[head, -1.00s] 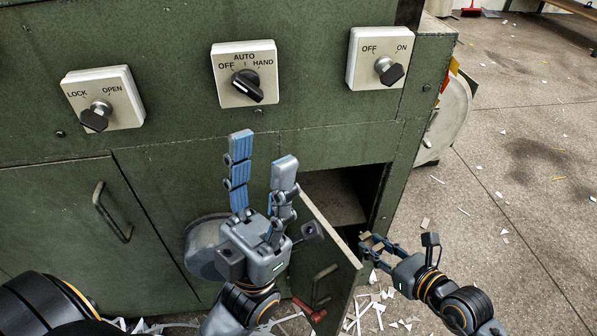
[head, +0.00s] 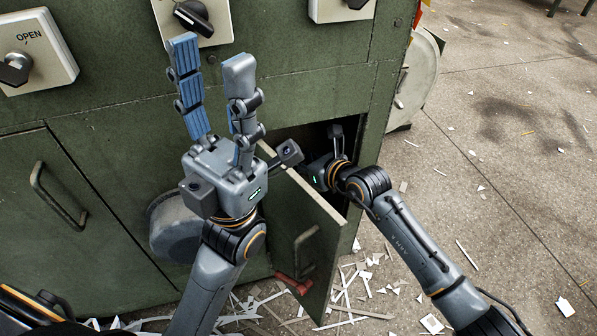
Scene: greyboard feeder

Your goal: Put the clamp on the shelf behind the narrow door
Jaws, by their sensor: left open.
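The narrow door (head: 300,225) stands open, swung out toward me, in the lower middle of the head view. I cannot see the clamp for certain, nor whether the right gripper holds anything. My left gripper (head: 212,88) is open and empty, pointing up in front of the green cabinet, left of the door.
A red object (head: 294,284) shows by the door's lower part; I cannot tell what it is. A closed wide door (head: 75,215) with a handle is at left. Switch plates (head: 30,50) sit above. Paper scraps litter the floor; the floor at right is otherwise clear.

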